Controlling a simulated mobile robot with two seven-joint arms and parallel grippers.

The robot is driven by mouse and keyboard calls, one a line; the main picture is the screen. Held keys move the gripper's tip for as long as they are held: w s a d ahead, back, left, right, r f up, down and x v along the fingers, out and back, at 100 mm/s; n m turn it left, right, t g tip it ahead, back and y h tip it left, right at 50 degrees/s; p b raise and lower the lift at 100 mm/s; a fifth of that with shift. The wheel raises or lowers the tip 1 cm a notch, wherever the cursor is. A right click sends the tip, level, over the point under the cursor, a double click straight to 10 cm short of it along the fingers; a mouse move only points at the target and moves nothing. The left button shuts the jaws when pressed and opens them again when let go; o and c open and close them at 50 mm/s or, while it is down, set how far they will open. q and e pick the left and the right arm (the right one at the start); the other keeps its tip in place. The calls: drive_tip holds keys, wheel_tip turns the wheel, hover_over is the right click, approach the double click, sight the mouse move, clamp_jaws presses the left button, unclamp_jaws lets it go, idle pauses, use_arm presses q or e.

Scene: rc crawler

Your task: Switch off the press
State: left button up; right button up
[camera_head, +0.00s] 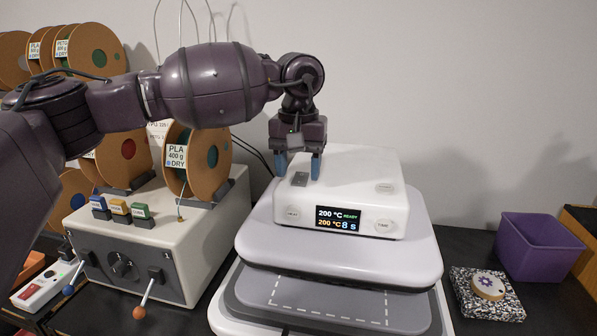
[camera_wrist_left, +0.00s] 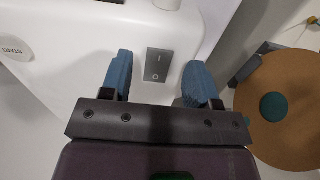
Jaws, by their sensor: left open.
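The press (camera_head: 350,257) is a white and grey machine in the middle of the head view, its top half raised above a lower plate. A grey rocker switch (camera_head: 300,179) sits on top near the left rear; the left wrist view shows the switch (camera_wrist_left: 158,64) marked I and O. My left gripper (camera_head: 298,168) points down over the switch, open and empty. In the left wrist view its blue fingertips (camera_wrist_left: 160,78) stand either side of the switch. I cannot tell whether they touch the housing. My right gripper is not in view.
A beige filament box (camera_head: 190,245) with levers and spools (camera_head: 197,160) stands left of the press. A purple bin (camera_head: 540,246) and a speckled block (camera_head: 487,293) with a round tag are at right.

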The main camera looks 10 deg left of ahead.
use_arm(q)
drive_tip(key=shift+f, duration=0.7)
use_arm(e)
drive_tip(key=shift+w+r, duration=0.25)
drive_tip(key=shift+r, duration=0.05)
use_arm(q)
drive_tip(key=shift+c, duration=0.3)
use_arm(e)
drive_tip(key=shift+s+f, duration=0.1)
use_arm(q)
drive_tip(key=c, duration=0.9)
drive_tip(key=shift+o, duration=0.2)
drive_tip(key=shift+w+r+g+p, duration=0.2)
drive_tip(key=shift+g+p, duration=0.1)
drive_tip(key=shift+g, duration=0.5)
drive_tip(key=shift+w+g, duration=0.15)
drive_tip(key=shift+g, duration=0.55)
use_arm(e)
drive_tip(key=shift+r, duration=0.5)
use_arm(q)
drive_tip(key=o, duration=0.8)
drive_tip(key=shift+o, duration=0.6)
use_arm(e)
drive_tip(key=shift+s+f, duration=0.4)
